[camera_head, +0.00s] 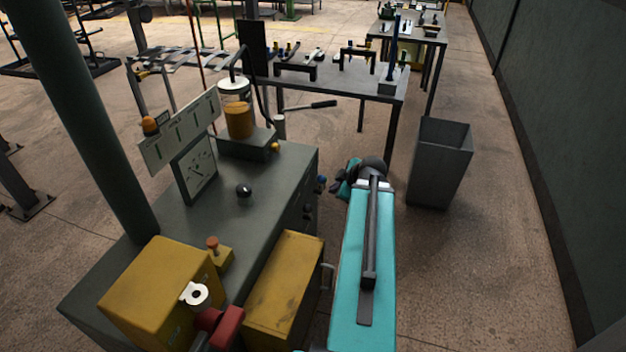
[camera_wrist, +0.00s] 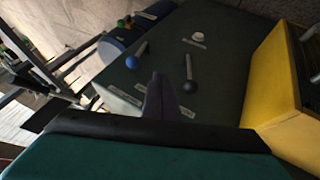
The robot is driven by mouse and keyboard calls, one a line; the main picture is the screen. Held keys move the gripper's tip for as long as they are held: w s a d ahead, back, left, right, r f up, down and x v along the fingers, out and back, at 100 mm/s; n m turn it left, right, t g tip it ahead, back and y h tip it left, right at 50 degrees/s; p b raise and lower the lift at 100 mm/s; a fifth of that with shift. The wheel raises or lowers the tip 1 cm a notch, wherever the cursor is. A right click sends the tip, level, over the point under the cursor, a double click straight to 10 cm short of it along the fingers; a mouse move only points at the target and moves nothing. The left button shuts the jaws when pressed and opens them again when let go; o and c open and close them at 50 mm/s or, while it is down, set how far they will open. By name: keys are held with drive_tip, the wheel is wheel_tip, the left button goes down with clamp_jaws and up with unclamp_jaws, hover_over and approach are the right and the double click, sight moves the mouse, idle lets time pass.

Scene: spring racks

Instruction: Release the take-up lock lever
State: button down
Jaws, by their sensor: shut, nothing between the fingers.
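My gripper (camera_wrist: 156,80) is shut and empty, its dark fingers pointing at a grey-green panel in the wrist view. Two levers stick out of the panel beside the fingertips: a blue-knobbed lever (camera_wrist: 131,62) on the left and a black-knobbed lever (camera_wrist: 190,87) on the right. A green-knobbed lever (camera_wrist: 122,23) is farther up left. No readable label shows which is the take-up lock lever. I cannot tell whether the fingers touch any lever. In the head view a blue knob (camera_head: 321,180) shows on the cabinet's right side, close to my gripper, which is mostly hidden by my wrist.
The grey-green cabinet (camera_head: 270,205) carries a gauge (camera_head: 197,172), a yellow cylinder (camera_head: 238,120) and yellow boxes. A yellow box (camera_wrist: 275,75) stands to the right in the wrist view. A grey bin (camera_head: 440,165) is on the floor to the right. A table (camera_head: 340,85) stands behind.

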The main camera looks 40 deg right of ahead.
drive_tip(key=shift+w+a, duration=0.1)
drive_tip(key=shift+w, duration=0.4)
drive_tip(key=shift+w+f, duration=0.15)
drive_tip(key=w+d+f+p, duration=0.4)
drive_tip(key=w+f, duration=0.2)
drive_tip(key=w, duration=0.2)
drive_tip(key=shift+d+f, duration=0.25)
drive_tip(key=shift+f, duration=0.05)
idle(0.5)
drive_tip(key=shift+w, duration=0.1)
idle(0.5)
